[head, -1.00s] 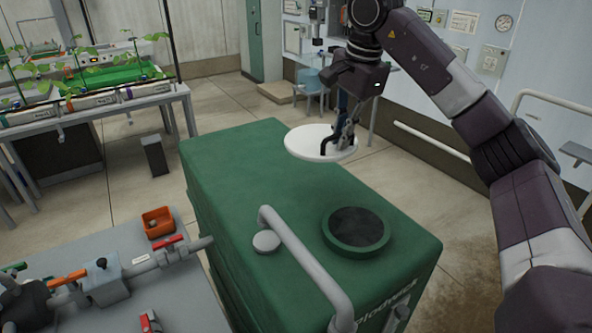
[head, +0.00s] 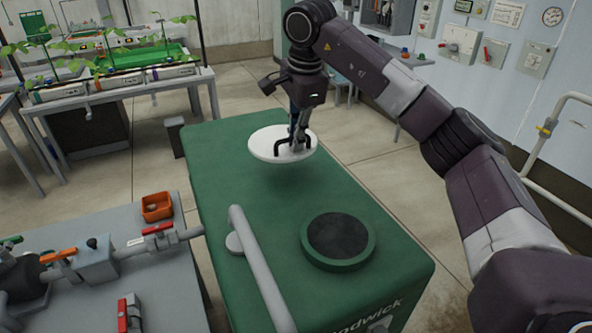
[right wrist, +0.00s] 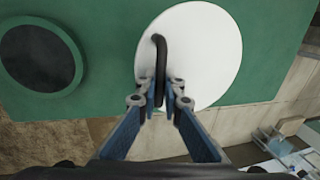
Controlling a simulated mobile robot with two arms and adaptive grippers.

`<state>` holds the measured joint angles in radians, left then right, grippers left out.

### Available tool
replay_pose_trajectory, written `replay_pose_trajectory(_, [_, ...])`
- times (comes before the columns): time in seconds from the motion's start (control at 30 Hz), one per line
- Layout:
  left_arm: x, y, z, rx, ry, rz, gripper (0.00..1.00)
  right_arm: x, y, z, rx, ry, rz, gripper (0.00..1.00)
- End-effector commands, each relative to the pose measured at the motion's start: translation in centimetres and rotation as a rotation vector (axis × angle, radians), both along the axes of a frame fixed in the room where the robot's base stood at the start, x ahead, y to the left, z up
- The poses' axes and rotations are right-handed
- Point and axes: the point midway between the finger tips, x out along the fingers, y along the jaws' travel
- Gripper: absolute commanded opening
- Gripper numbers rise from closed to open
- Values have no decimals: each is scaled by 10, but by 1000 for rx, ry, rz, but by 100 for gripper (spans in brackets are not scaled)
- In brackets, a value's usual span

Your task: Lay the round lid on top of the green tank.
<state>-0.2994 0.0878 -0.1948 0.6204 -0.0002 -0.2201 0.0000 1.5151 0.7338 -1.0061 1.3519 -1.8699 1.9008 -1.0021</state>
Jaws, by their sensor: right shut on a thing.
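The round white lid (head: 268,146) has a black bar handle and hangs level above the far part of the green tank's top (head: 222,158). My right gripper (head: 298,146) is shut on the lid's handle. In the right wrist view, the lid (right wrist: 205,50) is below the fingers (right wrist: 160,100), which close around the black handle. The tank's round dark opening (head: 340,236) with its raised green rim is nearer the front right, clear of the lid. It also shows at the left of the right wrist view (right wrist: 40,57). My left gripper is not in view.
A grey pipe (head: 262,270) crosses the tank's top left of the opening, beside a small grey cap (head: 234,243). A bench with valves (head: 95,262) and an orange bin (head: 156,207) stands at left. A plant table (head: 110,90) is at back left.

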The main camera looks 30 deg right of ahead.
Motion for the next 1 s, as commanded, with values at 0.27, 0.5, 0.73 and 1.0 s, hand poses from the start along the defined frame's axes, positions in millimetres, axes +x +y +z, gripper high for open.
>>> replay_pose_trajectory(0.27, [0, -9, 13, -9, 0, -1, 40, 0, 0, -51, 0, 0, 1, 0])
replay_pose_trajectory(0.5, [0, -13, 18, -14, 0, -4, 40, -1, 0, -70, 0, 1, 1, 0])
replay_pose_trajectory(0.73, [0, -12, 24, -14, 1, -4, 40, 0, 0, -95, 0, -2, 1, 0])
replay_pose_trajectory(1.0, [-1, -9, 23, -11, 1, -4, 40, 0, 0, -96, 0, 0, 1, 20])
